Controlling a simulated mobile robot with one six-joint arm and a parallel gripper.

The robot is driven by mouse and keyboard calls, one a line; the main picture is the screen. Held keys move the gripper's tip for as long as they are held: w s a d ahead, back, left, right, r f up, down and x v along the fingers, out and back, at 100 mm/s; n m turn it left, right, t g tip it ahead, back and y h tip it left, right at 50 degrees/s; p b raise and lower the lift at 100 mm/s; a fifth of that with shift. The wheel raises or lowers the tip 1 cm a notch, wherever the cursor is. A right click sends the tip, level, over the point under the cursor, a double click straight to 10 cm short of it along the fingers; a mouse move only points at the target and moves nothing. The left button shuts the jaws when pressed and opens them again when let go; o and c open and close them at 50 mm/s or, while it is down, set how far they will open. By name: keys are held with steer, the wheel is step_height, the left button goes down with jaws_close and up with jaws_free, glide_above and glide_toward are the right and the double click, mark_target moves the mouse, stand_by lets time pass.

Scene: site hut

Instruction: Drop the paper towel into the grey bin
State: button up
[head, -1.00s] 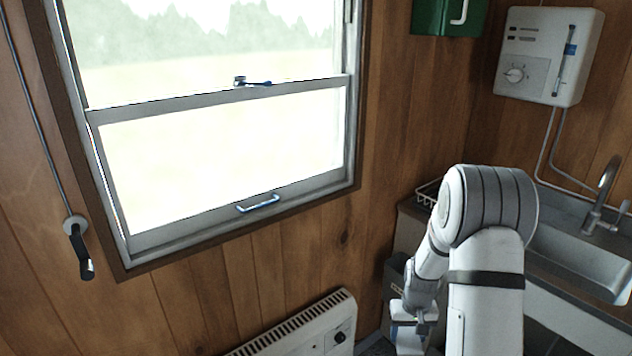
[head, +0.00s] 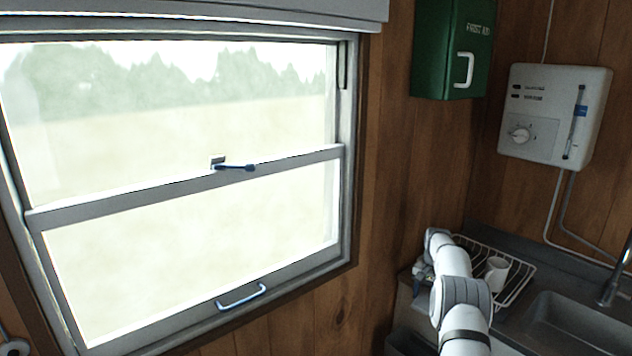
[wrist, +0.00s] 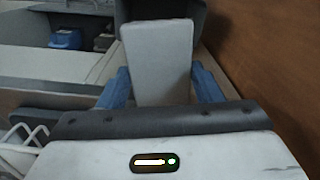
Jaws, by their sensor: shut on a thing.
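My gripper (wrist: 160,88) has its blue fingers either side of a pale grey-white flat piece, the paper towel (wrist: 157,62), and is shut on it. The towel sticks out ahead of the fingers. A dark grey box shape, apparently the grey bin (wrist: 190,12), lies beyond the towel at the top of the wrist view, partly hidden by it. In the head view the bin (head: 406,343) shows only as a dark rim at the bottom edge, left of my arm. My gripper (head: 421,272) is small there, near the counter's left end; the towel is not clear.
A wire dish rack (head: 515,268) with a white mug (head: 496,270) stands right of my arm, beside the sink (head: 575,325). The wood wall (wrist: 262,60) is close on the right in the wrist view. A blue item (wrist: 66,39) sits in an open space at left.

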steer(key=shift+w+d+r, duration=0.15)
steer(key=shift+w+d, duration=0.15)
steer(key=shift+c, duration=0.2)
steer(key=shift+s+f, duration=0.15)
steer(key=shift+f, duration=0.3)
steer(key=shift+c, duration=0.5)
steer(key=shift+s+d+f, duration=0.25)
steer(key=shift+d+f, duration=0.05)
steer(key=shift+f, duration=0.1)
steer(key=shift+s+d+f+b, duration=0.1)
steer(key=shift+d+f+b, duration=0.05)
steer(key=shift+f+b, duration=0.35)
steer(key=shift+c, duration=0.6)
steer(key=f, duration=0.2)
steer(key=f+b, duration=0.1)
steer(key=f, duration=0.1)
steer(key=shift+w+d+f, duration=0.2)
steer(key=shift+c, duration=0.5)
steer(key=shift+a+f, duration=0.15)
steer(key=shift+f, duration=0.15)
steer(key=o, duration=1.5)
steer(key=shift+a, duration=0.1)
